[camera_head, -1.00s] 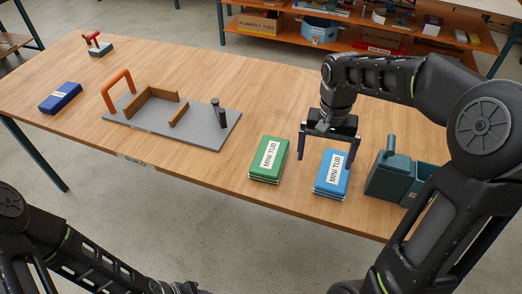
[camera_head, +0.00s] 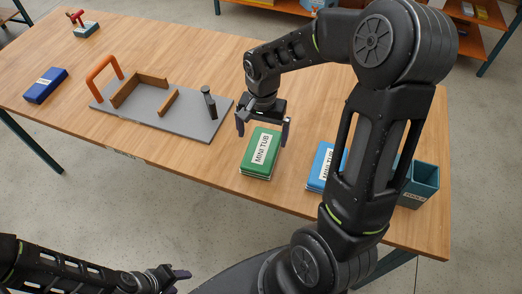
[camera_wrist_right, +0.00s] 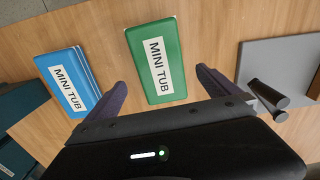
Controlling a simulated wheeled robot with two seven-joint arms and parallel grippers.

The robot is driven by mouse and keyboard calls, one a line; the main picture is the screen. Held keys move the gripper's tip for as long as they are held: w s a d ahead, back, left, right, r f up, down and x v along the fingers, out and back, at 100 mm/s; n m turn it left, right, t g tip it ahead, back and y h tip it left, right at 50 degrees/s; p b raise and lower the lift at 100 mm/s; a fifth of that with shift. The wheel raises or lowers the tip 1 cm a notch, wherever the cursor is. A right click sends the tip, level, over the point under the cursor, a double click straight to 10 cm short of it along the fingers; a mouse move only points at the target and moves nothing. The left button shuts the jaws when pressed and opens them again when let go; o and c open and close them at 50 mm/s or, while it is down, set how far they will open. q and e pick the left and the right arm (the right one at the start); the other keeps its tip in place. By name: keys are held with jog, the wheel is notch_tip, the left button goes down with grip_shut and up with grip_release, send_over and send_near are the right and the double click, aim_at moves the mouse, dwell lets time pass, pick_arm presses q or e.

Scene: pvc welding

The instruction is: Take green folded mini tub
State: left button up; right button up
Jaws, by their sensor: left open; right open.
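The green folded mini tub (camera_head: 261,153) lies flat on the table, with a white "MINI TUB" label on top. It also shows in the right wrist view (camera_wrist_right: 174,82), between the fingertips. My right gripper (camera_head: 262,132) is open and empty, at the tub's far edge, one finger toward each side. In the right wrist view the right gripper (camera_wrist_right: 160,88) has its two fingers spread wide. I cannot tell its exact height above the table. My left gripper (camera_head: 180,277) is open, low at the bottom of the head view, away from the table.
A blue mini tub (camera_head: 322,165) lies to the right, partly behind my right arm. A teal container (camera_head: 424,180) stands at the right end. Bare table (camera_head: 215,160) lies left of the green tub.

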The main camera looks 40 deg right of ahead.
aim_at(262, 148)
jog(key=shift+f, duration=1.2)
jog(key=shift+f+p, duration=0.85)
jog(key=shift+f, duration=1.75)
jog(key=c, duration=1.5)
notch_tip(262, 148, up, 10)
jog(key=shift+r+b, duration=0.1)
jog(key=shift+b, duration=0.6)
